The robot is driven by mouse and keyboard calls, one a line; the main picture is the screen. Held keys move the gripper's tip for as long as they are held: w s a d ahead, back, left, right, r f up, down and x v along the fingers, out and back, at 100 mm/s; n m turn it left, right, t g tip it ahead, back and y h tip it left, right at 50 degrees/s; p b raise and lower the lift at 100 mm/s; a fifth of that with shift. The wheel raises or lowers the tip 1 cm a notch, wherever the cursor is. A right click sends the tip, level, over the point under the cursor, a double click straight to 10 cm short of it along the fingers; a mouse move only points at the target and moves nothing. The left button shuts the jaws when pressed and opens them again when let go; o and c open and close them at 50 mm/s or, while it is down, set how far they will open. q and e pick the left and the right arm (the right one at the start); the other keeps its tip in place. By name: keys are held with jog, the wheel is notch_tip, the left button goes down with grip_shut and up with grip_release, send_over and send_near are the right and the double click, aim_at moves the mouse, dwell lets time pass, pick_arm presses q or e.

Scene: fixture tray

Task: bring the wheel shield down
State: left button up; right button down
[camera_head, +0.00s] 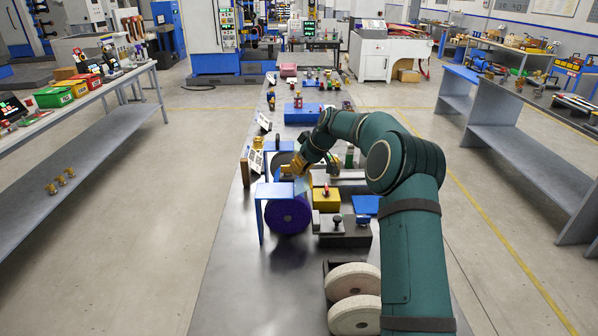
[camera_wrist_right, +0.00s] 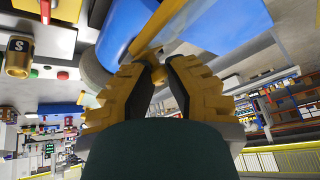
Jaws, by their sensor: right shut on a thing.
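A bench grinder stands on the long grey table. Its near wheel (camera_head: 288,214) is dark blue-purple, with a flat blue plate (camera_head: 275,190) above it. My right gripper (camera_head: 292,168) reaches in from the right, just behind that plate. In the right wrist view its yellow fingers (camera_wrist_right: 155,68) are closed around a small yellowish knob (camera_wrist_right: 155,76), mostly hidden between the tips. A pale bar with a yellow edge (camera_wrist_right: 158,30), seemingly the wheel shield, runs up from there, in front of a large blue rounded body (camera_wrist_right: 125,30). The shield's tilt is hard to tell. My left gripper is out of view.
A yellow block with a red knob (camera_head: 326,198) and a dark fixture (camera_head: 342,231) stand right of the grinder. Two pale discs (camera_head: 353,281) lie nearer. A second blue plate (camera_head: 281,147) rises behind my gripper. The table's front left is bare.

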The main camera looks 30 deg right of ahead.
aim_at(301, 176)
jog(key=f+t+y+b, duration=0.1)
jog(key=b, duration=0.2)
jog(key=d+f+t+y+b, duration=0.1)
jog(key=y+b, duration=0.1)
jog(key=b, duration=0.1)
jog(key=s+f+m+t+y+b, duration=0.1)
jog(key=y+b, duration=0.1)
jog(key=b, duration=0.1)
jog(key=shift+s+d+t+b, duration=0.1)
jog(key=shift+d+t+b, duration=0.2)
jog(key=shift+d+b, duration=0.05)
jog(key=t+y+b, duration=0.1)
jog(key=b, duration=0.2)
jog(key=shift+s+d+f, duration=0.1)
jog(key=shift+d+f, duration=0.05)
jog(key=shift+m+t+y+b, duration=0.35)
jog(key=shift+y+b, duration=0.35)
jog(key=shift+b, duration=0.45)
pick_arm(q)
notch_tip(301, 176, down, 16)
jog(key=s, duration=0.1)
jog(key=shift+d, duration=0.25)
pick_arm(e)
jog(key=c, duration=0.8)
grip_release()
jog(key=shift+c, duration=0.2)
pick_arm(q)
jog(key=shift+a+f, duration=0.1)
pick_arm(e)
jog(key=v, duration=1.2)
